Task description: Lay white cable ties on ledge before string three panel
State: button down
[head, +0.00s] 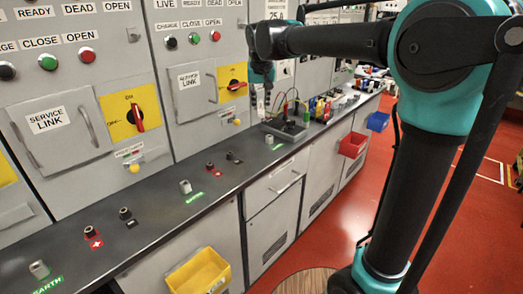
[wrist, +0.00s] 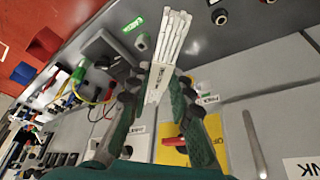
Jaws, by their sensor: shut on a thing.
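My gripper (wrist: 160,88) is shut on a bundle of white cable ties (wrist: 174,38), which sticks out beyond the fingertips in the wrist view. In the head view my gripper (head: 262,82) is at the far part of the row of panels, above the dark grey ledge (head: 160,212). The cable ties (head: 261,106) show there only as a small pale strip hanging down. Grey panels with switches and SERVICE LINK doors stand behind the ledge. I cannot read which panel is string three.
Terminal posts, one marked with a red plus (head: 92,234), stand along the ledge. A dark tray with leads (head: 288,129) and several coloured items sit farther along. Yellow (head: 200,273), red (head: 353,145) and blue (head: 378,121) bins hang on the front. Bare ledge lies between posts.

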aim_at(261, 156)
notch_tip(261, 156, down, 20)
jog(key=shift+r, duration=0.15)
dwell(0.3)
jog(key=c, duration=1.4)
grip_release()
jog(key=shift+o, duration=0.2)
jog(key=a+v, duration=0.1)
jog(key=v, duration=1.1)
jog(key=s+d+f, duration=0.4)
jog(key=d+f, duration=0.1)
jog(key=d, duration=0.4)
jog(key=s+d+f, duration=0.4)
jog(key=d+f, duration=0.1)
jog(key=d, duration=0.3)
jog(key=s+d+f, duration=0.4)
jog(key=s+f, duration=0.1)
jog(key=s, duration=0.2)
jog(key=s+d+f+m, duration=0.1)
jog(key=s+d+f, duration=0.3)
jog(key=s, duration=0.3)
jog(key=shift+d+f+h, duration=0.3)
jog(key=shift+d+f, duration=0.1)
jog(key=shift+d, duration=0.25)
